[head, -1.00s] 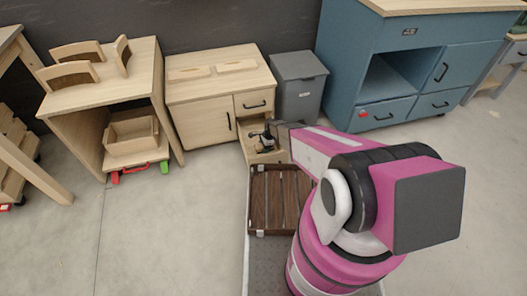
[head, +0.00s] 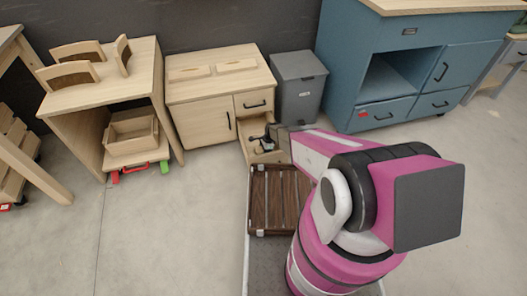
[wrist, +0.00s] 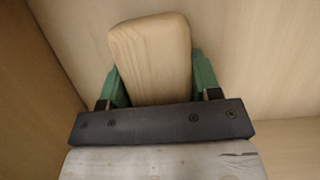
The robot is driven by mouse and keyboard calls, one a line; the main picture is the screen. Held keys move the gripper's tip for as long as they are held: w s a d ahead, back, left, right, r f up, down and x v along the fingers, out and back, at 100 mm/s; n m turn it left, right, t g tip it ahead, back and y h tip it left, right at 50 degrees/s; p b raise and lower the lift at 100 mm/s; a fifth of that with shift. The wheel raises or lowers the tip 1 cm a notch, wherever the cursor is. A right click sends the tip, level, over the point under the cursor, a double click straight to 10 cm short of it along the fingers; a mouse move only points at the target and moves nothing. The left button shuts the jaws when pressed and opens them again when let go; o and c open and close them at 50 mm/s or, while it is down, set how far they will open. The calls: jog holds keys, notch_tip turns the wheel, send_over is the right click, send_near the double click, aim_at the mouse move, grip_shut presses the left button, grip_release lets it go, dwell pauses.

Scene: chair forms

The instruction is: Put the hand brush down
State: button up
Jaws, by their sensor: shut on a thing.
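The hand brush shows in the wrist view as a pale wooden piece (wrist: 150,50) between the two green fingers of my gripper (wrist: 158,78). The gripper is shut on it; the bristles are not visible. Pale wooden surfaces lie around and behind it, like the inside of an open drawer. In the head view my gripper (head: 268,138) is small and partly hidden by my arm, at the open lower drawer (head: 278,157) of the pale wooden cabinet (head: 200,124). I cannot tell whether the brush touches the drawer floor.
A grey bin (head: 299,88) stands right of the cabinet, close to my arm. A blue workbench (head: 345,70) is further right. A wooden shelf unit (head: 75,130) with chair parts on top stands left. A dark slatted crate (head: 255,200) is in front of the drawer. Floor at left is clear.

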jog(key=o, duration=0.7)
jog(key=shift+f, duration=0.5)
jog(key=shift+o, duration=0.7)
jog(key=shift+f, duration=0.15)
jog(key=v, duration=1.1)
jog(key=shift+w+a+r, duration=0.15)
jog(key=shift+a+r, duration=0.1)
jog(key=shift+r, duration=0.2)
jog(key=s+d+r+n+h, duration=0.1)
jog(key=s+d+r+n, duration=0.3)
jog(key=r, duration=0.7)
jog(key=s+d+r+n+h, duration=0.1)
jog(key=s+d+r+n, duration=0.4)
jog(key=r, duration=0.7)
jog(key=s+d+r+n+t+h, duration=0.1)
jog(key=s+d+r+n, duration=0.4)
jog(key=s+d+r, duration=0.3)
notch_tip(320, 180, up, 4)
jog(key=s, duration=0.3)
jog(key=shift+r, duration=0.25)
